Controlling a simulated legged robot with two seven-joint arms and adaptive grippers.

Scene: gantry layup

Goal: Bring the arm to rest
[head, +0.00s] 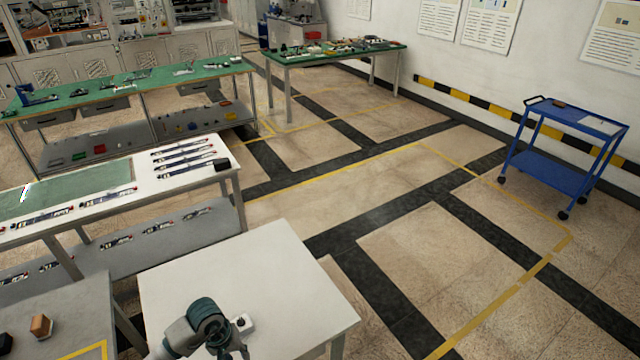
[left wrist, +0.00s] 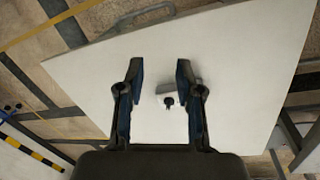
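My left arm (head: 195,325) reaches over the near white table (head: 250,275) from the bottom of the head view. My left gripper (left wrist: 160,72) is open in the left wrist view, with its two dark fingers apart and nothing between them. A small white block with a dark opening (left wrist: 168,100) lies on the white tabletop beyond the fingers. It also shows in the head view (head: 244,322), just right of my arm. My right gripper is in neither view.
A grey table (head: 60,300) with a brown block (head: 41,326) stands at the lower left. A long white table (head: 130,175) carries several slim assemblies. Green-topped benches (head: 340,50) stand farther back. A blue cart (head: 560,150) stands at the right. The floor between is clear.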

